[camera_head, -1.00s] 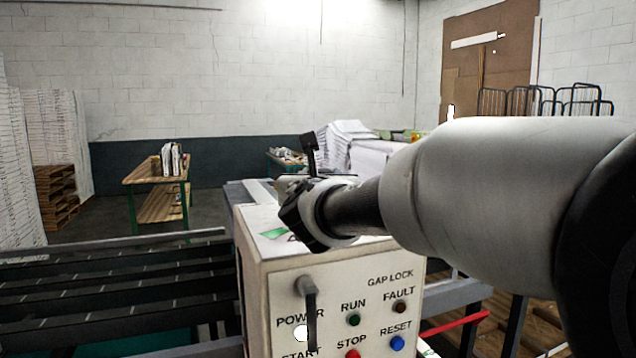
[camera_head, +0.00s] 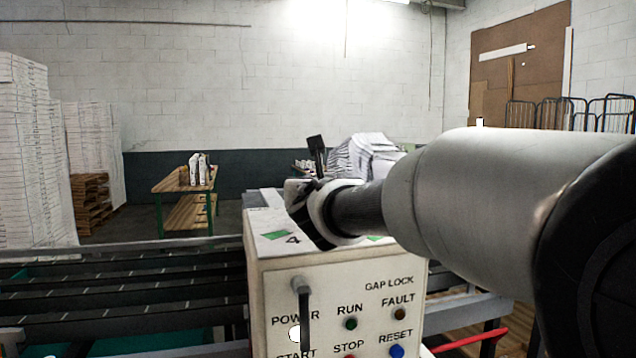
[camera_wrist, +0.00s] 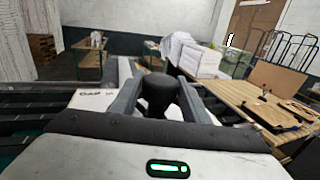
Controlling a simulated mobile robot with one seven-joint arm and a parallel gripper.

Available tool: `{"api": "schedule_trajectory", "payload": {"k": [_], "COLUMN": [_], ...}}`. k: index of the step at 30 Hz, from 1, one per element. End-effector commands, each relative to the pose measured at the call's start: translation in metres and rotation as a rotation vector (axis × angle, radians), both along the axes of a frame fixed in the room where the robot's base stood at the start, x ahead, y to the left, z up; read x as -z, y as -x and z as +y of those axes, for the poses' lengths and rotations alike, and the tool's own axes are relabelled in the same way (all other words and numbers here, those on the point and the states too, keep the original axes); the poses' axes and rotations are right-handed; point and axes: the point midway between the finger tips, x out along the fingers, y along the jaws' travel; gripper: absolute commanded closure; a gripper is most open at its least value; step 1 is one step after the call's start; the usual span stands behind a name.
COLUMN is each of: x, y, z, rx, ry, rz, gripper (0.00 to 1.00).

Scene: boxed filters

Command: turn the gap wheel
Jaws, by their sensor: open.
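In the wrist view my gripper (camera_wrist: 158,88) is open, one grey finger on each side of a dark rounded knob (camera_wrist: 158,95), which may be the gap wheel. I cannot tell if the fingers touch it. In the head view my arm reaches in from the right over the top of a cream control cabinet (camera_head: 262,290). The wrist hides part of the cabinet top, and a black upright piece (camera_head: 316,146) shows beyond it. The cabinet front carries a black lever handle (camera_head: 304,310), a GAP LOCK label (camera_head: 389,281) and several lamps and buttons.
A dark slatted conveyor (camera_head: 130,305) runs left of the cabinet. A wooden bench (camera_head: 178,183) stands behind it, with stacked white sheets (camera_head: 35,160) at far left. In the wrist view a wooden table (camera_wrist: 245,97) stands close on the right.

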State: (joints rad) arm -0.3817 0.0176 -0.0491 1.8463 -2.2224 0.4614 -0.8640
Motion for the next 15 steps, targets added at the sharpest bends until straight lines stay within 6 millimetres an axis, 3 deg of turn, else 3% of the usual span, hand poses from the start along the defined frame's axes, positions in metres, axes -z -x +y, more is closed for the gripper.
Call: {"api": "schedule_trajectory", "payload": {"k": [3, 11, 15], "x": [-0.0001, 0.0000, -0.0004], "y": [0.0001, 0.0006, 0.0099], "z": [0.0000, 0.0002, 0.0011], "rx": [0.000, 0.000, -0.002], "ry": [0.000, 0.000, -0.002], "rz": [0.000, 0.000, -0.001], "gripper": [0.42, 0.42, 0.42]}}
